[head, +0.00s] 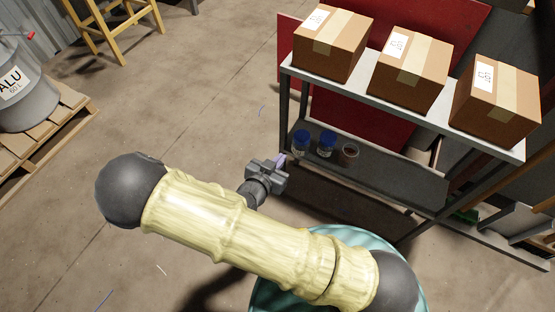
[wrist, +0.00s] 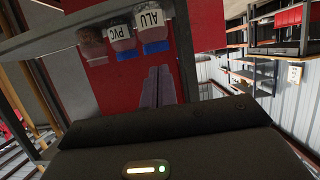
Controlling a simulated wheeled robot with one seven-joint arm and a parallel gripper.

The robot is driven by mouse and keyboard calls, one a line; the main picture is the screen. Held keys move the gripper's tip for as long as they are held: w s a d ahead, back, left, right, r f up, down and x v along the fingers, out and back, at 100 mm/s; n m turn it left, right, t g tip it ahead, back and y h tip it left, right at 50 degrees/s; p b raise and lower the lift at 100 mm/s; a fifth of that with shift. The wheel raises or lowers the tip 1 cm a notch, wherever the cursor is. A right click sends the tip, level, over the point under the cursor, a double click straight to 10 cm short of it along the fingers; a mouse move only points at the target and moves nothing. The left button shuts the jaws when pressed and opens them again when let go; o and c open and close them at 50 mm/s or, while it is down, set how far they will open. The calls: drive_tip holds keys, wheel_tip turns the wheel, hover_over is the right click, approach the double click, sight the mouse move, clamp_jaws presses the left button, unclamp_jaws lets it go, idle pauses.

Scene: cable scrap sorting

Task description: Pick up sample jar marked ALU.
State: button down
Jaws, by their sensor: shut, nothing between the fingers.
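The sample jar marked ALU (wrist: 153,22) shows upside down in the wrist view, with a blue lid and a white label. By the row order it is the leftmost blue-lidded jar (head: 300,145) on the lower shelf in the head view. My gripper (head: 283,159) is just left of that shelf, close to the jar but apart from it. Its two purple fingers (wrist: 158,87) are together and empty in the wrist view. A PVC jar (wrist: 120,37) stands beside the ALU jar, and a third jar (head: 349,154) holds brownish bits.
The shelf rack (head: 405,178) has an upright post near the ALU jar. Several cardboard boxes (head: 330,42) stand on its top shelf. A grey drum marked ALU (head: 28,100) stands on a pallet (head: 50,128) at the left. Open floor lies between.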

drive_tip(key=shift+s+a, duration=0.2)
drive_tip(key=shift+s, duration=0.35)
drive_tip(key=c, duration=2.1)
unclamp_jaws()
